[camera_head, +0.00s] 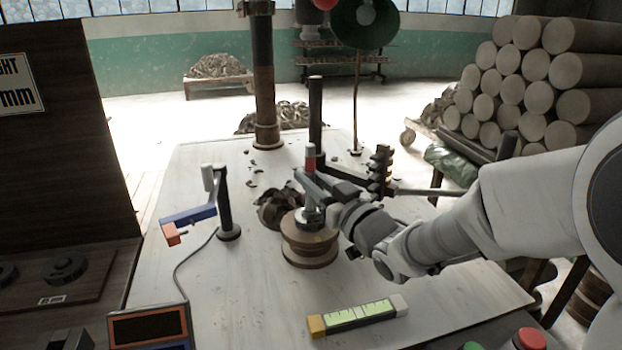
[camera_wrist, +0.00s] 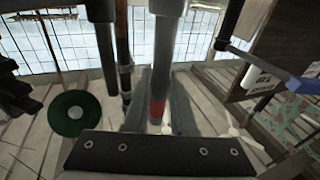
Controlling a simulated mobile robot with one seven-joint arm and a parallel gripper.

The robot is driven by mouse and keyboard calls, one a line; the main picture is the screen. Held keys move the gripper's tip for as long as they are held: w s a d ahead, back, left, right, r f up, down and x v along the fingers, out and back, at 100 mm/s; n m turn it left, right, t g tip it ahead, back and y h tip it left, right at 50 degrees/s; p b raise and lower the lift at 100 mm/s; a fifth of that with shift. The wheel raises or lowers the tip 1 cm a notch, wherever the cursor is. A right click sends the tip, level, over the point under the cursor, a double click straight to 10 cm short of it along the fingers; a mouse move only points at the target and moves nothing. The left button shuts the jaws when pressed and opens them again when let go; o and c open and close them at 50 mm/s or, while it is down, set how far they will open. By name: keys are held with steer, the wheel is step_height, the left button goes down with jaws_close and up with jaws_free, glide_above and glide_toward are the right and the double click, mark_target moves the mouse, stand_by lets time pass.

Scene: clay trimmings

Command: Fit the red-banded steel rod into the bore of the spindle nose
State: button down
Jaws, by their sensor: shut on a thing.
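The red-banded steel rod (camera_head: 310,160) stands about upright in the head view, its red band near the top. My gripper (camera_head: 311,184) reaches in from the right and is shut on the rod below the band. The spindle nose (camera_head: 312,217) is a steel piece on top of a brown round base (camera_head: 310,246), directly under the gripper. The rod's lower end and the bore are hidden by the fingers, so I cannot tell whether the end is inside. In the wrist view the red band (camera_wrist: 157,108) shows beyond the dark gripper bar.
A dark post with a blue and orange arm (camera_head: 190,215) stands left on the table (camera_head: 200,270). Dark clay trimmings (camera_head: 277,208) lie behind the base. A black stepped stand (camera_head: 380,172) is close right of the gripper. A green-yellow level (camera_head: 357,316) lies in front.

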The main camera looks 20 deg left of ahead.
steer(key=c, duration=0.7)
jaws_free()
steer(key=shift+o, duration=0.2)
steer(key=b+v, duration=0.4)
steer(key=v, duration=1.3)
steer(key=shift+s+d, duration=0.1)
steer(key=shift+d, duration=0.1)
